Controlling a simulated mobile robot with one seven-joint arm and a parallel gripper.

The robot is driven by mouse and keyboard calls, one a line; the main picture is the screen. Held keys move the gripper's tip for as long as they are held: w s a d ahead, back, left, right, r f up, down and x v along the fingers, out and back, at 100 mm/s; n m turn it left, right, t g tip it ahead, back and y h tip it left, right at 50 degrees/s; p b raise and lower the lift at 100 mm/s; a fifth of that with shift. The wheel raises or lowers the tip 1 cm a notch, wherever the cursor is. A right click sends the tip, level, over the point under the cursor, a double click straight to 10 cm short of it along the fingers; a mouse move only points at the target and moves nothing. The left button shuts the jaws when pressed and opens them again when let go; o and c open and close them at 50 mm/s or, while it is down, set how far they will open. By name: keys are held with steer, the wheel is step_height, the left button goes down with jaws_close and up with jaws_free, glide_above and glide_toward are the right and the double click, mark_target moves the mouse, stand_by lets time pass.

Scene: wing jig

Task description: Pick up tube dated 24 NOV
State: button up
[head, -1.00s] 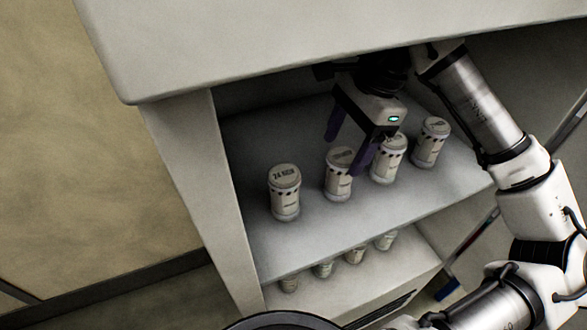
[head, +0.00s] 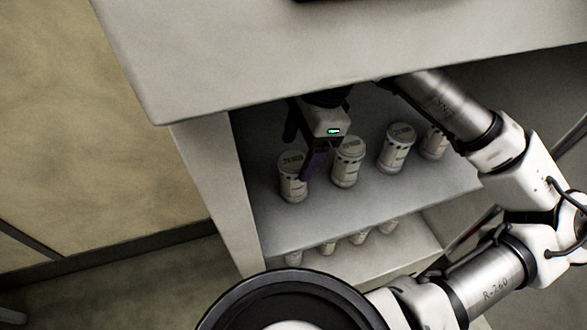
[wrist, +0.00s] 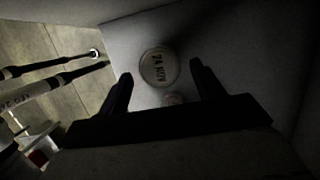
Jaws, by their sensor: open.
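The tube dated 24 NOV (head: 293,184) is a white, round-lidded tube standing upright at the left end of the upper shelf. Its lid (wrist: 158,67) shows the date in the wrist view, between and beyond my two fingers. My gripper (head: 299,154) is open, with its fingers pointing down just above and around the tube's top in the head view. The fingers also show in the wrist view (wrist: 161,88), with nothing held between them. Part of the tube is hidden behind a finger in the head view.
Similar tubes stand in a row to the right, the nearest (head: 347,168) close beside my gripper, then another (head: 396,149). The cabinet top (head: 330,60) overhangs the shelf (head: 350,208). The left side wall (head: 215,185) is close. More tubes stand on the lower shelf.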

mark_target(294, 160)
steer(key=shift+p+x, duration=0.5)
steer(key=shift+x, duration=2.05)
steer(key=shift+a, duration=0.15)
steer(key=c, duration=1.1)
